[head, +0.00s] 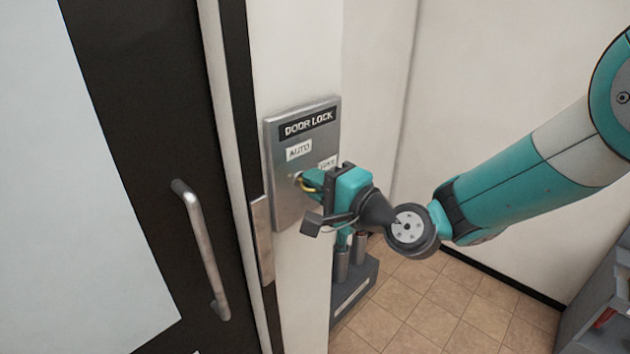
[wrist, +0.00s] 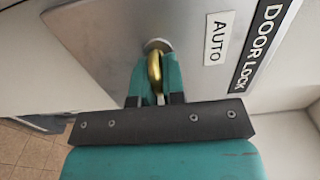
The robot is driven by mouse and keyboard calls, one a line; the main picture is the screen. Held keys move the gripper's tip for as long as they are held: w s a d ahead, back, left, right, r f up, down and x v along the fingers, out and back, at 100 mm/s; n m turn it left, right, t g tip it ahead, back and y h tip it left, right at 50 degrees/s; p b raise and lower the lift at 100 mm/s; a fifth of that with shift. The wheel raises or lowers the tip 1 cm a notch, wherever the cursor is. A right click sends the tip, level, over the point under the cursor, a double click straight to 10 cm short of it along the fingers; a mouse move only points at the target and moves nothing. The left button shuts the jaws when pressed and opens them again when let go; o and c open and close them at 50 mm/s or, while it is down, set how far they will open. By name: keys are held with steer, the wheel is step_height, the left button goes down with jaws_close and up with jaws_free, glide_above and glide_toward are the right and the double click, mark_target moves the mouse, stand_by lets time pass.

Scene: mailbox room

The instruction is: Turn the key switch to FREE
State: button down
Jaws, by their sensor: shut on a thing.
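The key switch is a grey metal plate (head: 283,202) on the white wall post, headed DOOR LOCK, with an AUTO label (head: 299,150) below. A second label (head: 327,163) to its right is partly covered by my gripper and hard to read. My gripper (head: 304,182) is at the plate, shut on the key. In the wrist view the brass key (wrist: 155,72) stands between the two teal fingers, in the round lock cylinder (wrist: 158,46). The AUTO label (wrist: 217,38) also shows there. The key's exact angle against the labels is hard to tell.
A dark door with a vertical metal handle (head: 203,250) is on the left, close to the plate. A grey box-like unit (head: 352,295) stands below my gripper. A grey shelf (head: 600,310) is at the lower right. The tiled floor (head: 440,300) between is clear.

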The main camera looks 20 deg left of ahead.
steer(key=shift+w+d, duration=0.1)
steer(key=shift+w, duration=0.05)
steer(key=c, duration=1.2)
jaws_free()
steer(key=shift+c, duration=0.2)
steer(key=shift+s+d+f+b, duration=0.1)
steer(key=shift+s+d+b, duration=0.1)
steer(key=shift+d+b, duration=0.1)
steer(key=b+v, duration=0.8)
steer(key=v, duration=0.8)
steer(key=shift+s+d+b, duration=0.15)
steer(key=shift+d+b, duration=0.15)
steer(key=shift+b, duration=0.1)
